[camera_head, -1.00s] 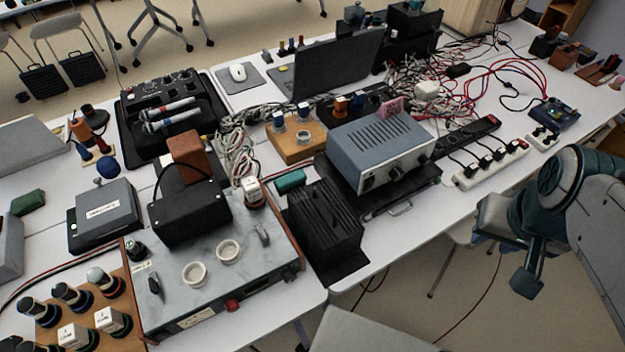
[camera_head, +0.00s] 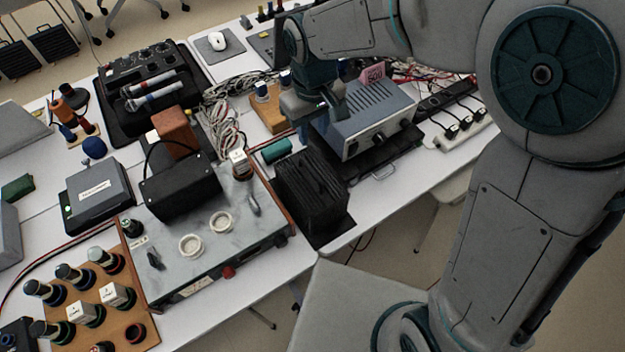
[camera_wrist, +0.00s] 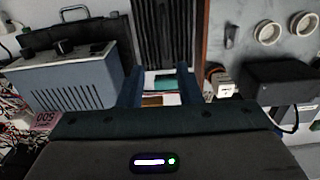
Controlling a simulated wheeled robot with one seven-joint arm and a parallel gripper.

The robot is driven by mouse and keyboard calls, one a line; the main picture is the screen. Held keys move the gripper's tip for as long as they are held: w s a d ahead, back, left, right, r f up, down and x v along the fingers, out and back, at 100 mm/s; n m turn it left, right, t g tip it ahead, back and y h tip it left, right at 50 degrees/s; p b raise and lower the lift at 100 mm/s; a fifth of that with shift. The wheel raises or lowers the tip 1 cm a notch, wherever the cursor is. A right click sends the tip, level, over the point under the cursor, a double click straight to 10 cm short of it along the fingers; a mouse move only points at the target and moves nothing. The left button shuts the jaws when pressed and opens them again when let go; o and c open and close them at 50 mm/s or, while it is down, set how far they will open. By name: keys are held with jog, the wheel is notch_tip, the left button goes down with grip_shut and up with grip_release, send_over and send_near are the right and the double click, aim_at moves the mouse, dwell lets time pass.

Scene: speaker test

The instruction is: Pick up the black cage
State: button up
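The black cage (camera_head: 312,192) is a dark ribbed box standing upright near the table's front edge, between the grey-topped instrument and the blue-grey power supply. In the wrist view the cage (camera_wrist: 165,28) shows at the top centre, beyond my fingers. My gripper (camera_head: 312,112) is above the table, behind the cage and beside the power supply in the head view. The gripper does not touch the cage. Its fingertips are hard to make out in the head view.
The blue-grey power supply (camera_head: 372,122) stands close right of the cage. The grey-topped instrument (camera_head: 235,240) is close on its left. The green box (camera_head: 276,150) lies behind the cage. Cables (camera_head: 222,125) are heaped farther back.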

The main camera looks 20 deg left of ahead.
send_over(310, 170)
jog(key=f, duration=0.8)
jog(key=shift+w+a+f+p, duration=0.1)
jog(key=shift+w+f+p, duration=0.2)
jog(key=shift+w+p, duration=0.1)
jog(key=f, duration=0.1)
jog(key=f+p, duration=0.1)
jog(key=f, duration=0.2)
jog(key=shift+s+f, duration=0.25)
jog(key=shift+s, duration=0.15)
jog(key=shift+f, duration=0.5)
grip_shut()
jog(key=shift+r, duration=0.1)
